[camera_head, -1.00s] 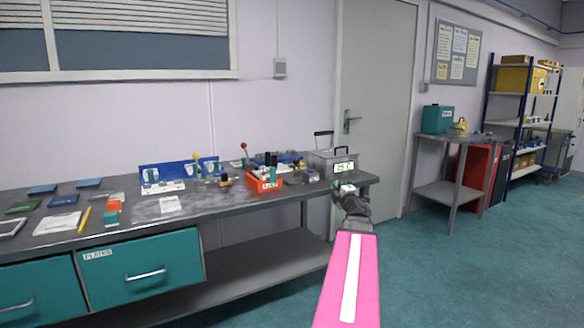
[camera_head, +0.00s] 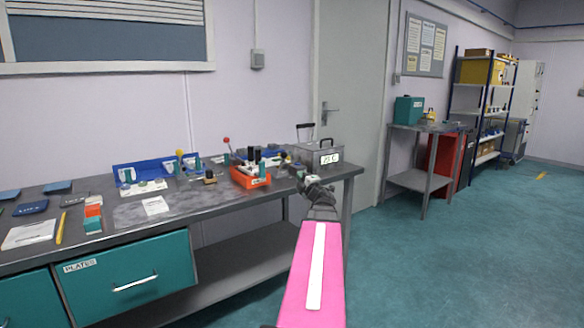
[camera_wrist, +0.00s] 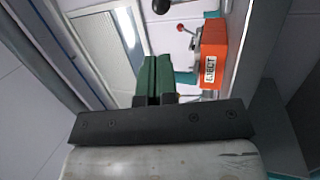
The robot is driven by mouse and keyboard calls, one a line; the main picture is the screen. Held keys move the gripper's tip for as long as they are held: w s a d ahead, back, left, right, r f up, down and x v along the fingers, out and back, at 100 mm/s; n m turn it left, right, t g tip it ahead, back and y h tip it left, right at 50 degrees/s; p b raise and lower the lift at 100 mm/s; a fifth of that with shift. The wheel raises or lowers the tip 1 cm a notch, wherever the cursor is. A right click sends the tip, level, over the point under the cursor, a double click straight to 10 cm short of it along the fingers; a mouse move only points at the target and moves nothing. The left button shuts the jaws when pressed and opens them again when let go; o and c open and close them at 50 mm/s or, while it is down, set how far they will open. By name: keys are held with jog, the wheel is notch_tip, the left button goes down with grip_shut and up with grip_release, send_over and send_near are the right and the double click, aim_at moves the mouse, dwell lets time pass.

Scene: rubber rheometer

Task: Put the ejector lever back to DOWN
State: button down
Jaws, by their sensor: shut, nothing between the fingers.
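My gripper (camera_head: 303,177) is in front of the right end of the bench in the head view. In the wrist view its dark green fingers (camera_wrist: 152,80) are together with nothing between them. Beyond them, to the right, is an orange block (camera_wrist: 213,52) with a white lettered label. A lever with a red ball knob (camera_wrist: 180,27) and a short metal stem stands beside that block, apart from the fingers. In the head view a red-knobbed lever (camera_head: 227,141) rises at the back of the bench, left of my gripper. I cannot tell its exact position, up or down.
The bench (camera_head: 108,228) holds an orange tray (camera_head: 240,181), a grey case (camera_head: 300,153) with a readout, and blue racks (camera_head: 130,182). A side table (camera_head: 410,180) and shelving (camera_head: 485,100) stand at right. The floor (camera_head: 450,250) between is clear.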

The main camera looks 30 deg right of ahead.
aim_at(285, 155)
jog(key=x, duration=1.3)
jog(key=shift+w+d, duration=0.1)
jog(key=shift+w, duration=0.2)
jog(key=shift+w+r, duration=0.1)
jog(key=shift+r, duration=0.05)
jog(key=shift+w+r, duration=0.55)
jog(key=shift+w, duration=0.25)
jog(key=x, duration=0.9)
jog(key=shift+w+a+f, duration=0.25)
jog(key=shift+w+a, duration=0.15)
jog(key=shift+a, duration=0.4)
